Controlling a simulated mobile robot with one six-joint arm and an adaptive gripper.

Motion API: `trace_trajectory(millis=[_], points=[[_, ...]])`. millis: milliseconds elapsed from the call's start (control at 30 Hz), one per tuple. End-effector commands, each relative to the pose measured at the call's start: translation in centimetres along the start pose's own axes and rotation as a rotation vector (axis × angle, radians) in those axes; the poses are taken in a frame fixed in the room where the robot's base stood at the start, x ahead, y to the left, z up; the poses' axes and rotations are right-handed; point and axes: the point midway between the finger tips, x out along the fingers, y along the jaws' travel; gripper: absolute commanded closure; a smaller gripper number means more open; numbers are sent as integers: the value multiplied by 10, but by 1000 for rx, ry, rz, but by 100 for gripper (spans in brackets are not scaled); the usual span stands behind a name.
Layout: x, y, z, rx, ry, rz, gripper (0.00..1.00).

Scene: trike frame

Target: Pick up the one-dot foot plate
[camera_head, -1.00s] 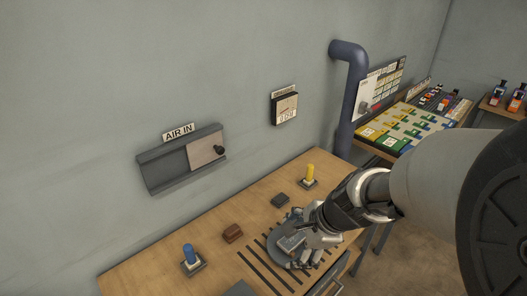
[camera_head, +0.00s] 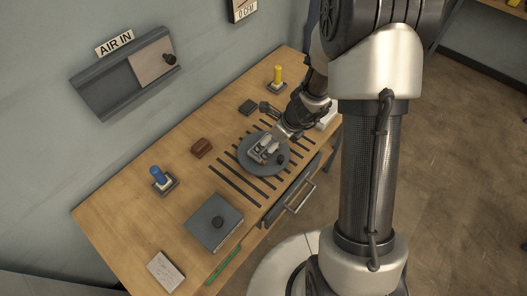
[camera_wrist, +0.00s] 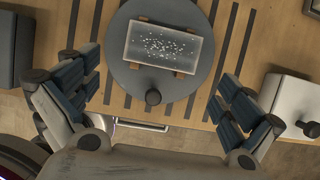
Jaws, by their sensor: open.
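No part with a single dot can be made out in these frames, so I cannot tell which thing is the one-dot foot plate. A grey rectangular plate with many white speckles (camera_wrist: 168,47) lies on two wooden strips on a round grey disc (camera_wrist: 125,78) in the wrist view. The disc also shows on the bench in the head view (camera_head: 283,170). My gripper (camera_wrist: 158,103) is open and empty, its fingers spread wide on either side of the disc. In the head view my gripper (camera_head: 270,143) is over the disc and partly hides what lies on it.
On the bench (camera_head: 120,215) stand a blue post (camera_head: 157,174), a yellow post (camera_head: 277,74), a brown block (camera_head: 201,148), a dark block (camera_head: 248,107) and a grey box with a knob (camera_head: 207,228). A speckled card (camera_head: 165,271) lies near the front-left corner. A drawer handle (camera_head: 301,198) sticks out.

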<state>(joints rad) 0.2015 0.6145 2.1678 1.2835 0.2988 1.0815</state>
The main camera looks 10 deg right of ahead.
Motion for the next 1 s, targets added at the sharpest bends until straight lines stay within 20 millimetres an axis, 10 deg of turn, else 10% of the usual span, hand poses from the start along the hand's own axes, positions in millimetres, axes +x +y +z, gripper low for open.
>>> trace_trajectory(millis=[600,1000], points=[[65,-3,5,-2,1,0,0],[66,-3,6,-1,0,-1,9]])
